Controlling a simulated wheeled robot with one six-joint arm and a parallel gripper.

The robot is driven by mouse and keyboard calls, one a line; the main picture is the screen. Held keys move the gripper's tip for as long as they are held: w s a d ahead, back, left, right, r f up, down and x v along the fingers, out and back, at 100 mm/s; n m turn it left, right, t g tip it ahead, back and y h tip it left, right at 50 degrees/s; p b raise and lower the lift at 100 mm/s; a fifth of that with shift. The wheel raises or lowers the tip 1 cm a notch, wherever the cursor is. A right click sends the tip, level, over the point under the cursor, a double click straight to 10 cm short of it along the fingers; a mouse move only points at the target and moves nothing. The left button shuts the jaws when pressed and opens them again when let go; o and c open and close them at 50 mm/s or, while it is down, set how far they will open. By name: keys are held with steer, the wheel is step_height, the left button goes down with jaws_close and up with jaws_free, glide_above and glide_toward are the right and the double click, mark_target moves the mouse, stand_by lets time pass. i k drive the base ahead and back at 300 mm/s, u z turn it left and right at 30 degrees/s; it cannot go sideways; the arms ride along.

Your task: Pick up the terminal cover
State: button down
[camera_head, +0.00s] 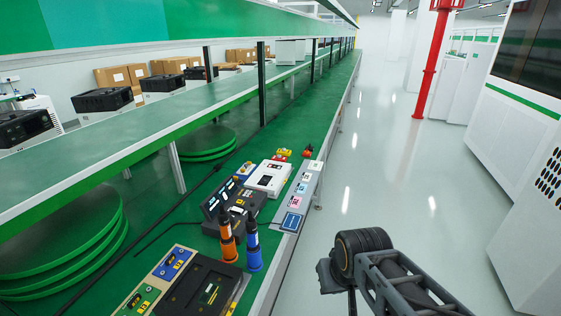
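No part in view is clearly marked as the terminal cover. One possible match is the white box with a dark window (268,178) on the green bench. Another is the black flat case (200,287) at the bottom of the picture. Both lie on the bench, apart from my arm. My arm comes in at the lower right, over the floor beyond the bench's right edge. My gripper (337,285) seems to be at its end, left of the dark round joint. Its fingers are not clear enough to tell open from shut. I see nothing held in it.
An orange-and-black tool (227,238) and a blue-and-black tool (253,248) stand upright near the bench's right edge. A black device (234,208) lies behind them. A grey strip (297,200) with coloured squares runs along the edge. A red post (432,60) stands on the open floor.

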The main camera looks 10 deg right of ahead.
mark_target(282, 159)
steer(key=z, duration=0.85)
steer(key=i, duration=4.65)
steer(key=u, duration=4.05)
steer(key=i, duration=0.5)
steer(key=z, duration=0.1)
